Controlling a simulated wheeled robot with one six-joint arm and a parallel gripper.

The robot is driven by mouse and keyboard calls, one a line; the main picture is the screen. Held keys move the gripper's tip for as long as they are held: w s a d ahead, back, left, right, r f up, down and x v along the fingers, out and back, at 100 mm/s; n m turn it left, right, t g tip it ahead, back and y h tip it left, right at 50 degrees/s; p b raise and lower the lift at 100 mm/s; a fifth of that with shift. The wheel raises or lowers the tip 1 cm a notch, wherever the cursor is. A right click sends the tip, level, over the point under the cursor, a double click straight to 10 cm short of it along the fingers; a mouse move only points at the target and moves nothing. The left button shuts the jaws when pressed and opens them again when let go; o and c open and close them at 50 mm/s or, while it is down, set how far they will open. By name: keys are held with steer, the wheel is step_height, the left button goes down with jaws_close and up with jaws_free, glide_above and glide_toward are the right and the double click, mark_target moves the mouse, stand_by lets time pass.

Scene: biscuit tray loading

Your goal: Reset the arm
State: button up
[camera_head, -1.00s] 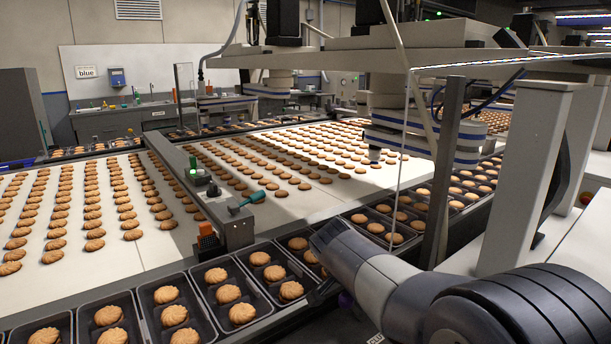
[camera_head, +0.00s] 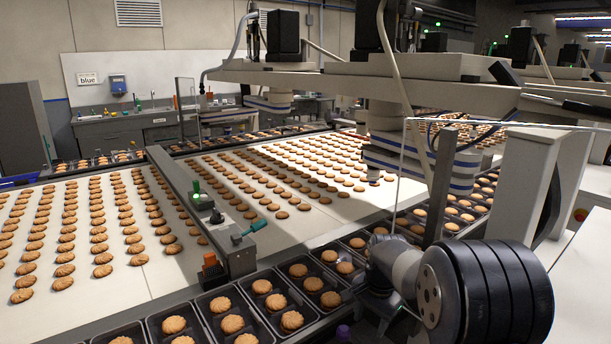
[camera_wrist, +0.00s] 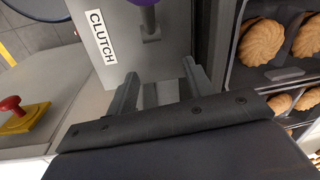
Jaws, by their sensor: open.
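My gripper (camera_wrist: 158,85) shows in the wrist view with its two grey fingers apart and nothing between them. Its fingertips point toward a grey panel with a white "CLUTCH" label (camera_wrist: 101,37) and a purple knob (camera_wrist: 146,2) at the top edge. In the head view my arm is at the lower right, with its large dark joint nearest the camera. The gripper is hard to make out there among the dark shapes beside the trays.
Black trays (camera_head: 205,300) of biscuits run along the near conveyor, close to my arm; biscuits in trays (camera_wrist: 235,72) also show at right in the wrist view. A red button on a yellow base (camera_wrist: 40,110) is at left. Machine posts (camera_head: 440,185) stand behind my arm.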

steer(key=shift+d+r, duration=0.15)
steer(key=shift+r, duration=0.95)
steer(key=shift+s, duration=0.1)
